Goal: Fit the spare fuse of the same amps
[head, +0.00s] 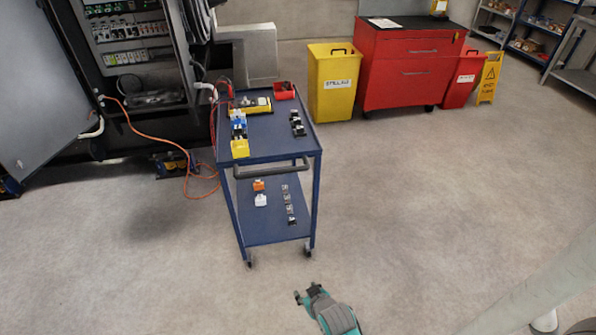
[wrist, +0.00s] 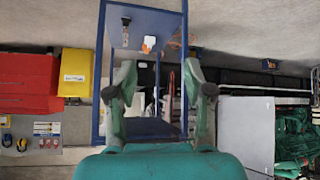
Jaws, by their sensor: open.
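My gripper (head: 311,293) hangs over the floor in front of a blue two-shelf trolley (head: 268,147). In the wrist view my gripper (wrist: 160,80) is open, with nothing between its fingers. The trolley's top bears a row of small blue, black-and-white and yellow pieces (head: 239,128) at the left and small black pieces (head: 297,124) at the right. The lower shelf bears an orange piece (head: 259,185), a white piece (head: 261,200) and a row of small grey pieces (head: 288,203). Which are fuses, and any amp markings, I cannot tell.
An open electrical cabinet (head: 130,40) stands at the left. An orange cable (head: 190,185) lies on the floor by the trolley. A yellow meter (head: 256,104) and a red bin (head: 284,91) are on its top. A yellow bin (head: 333,85) and red tool chest (head: 410,62) stand behind.

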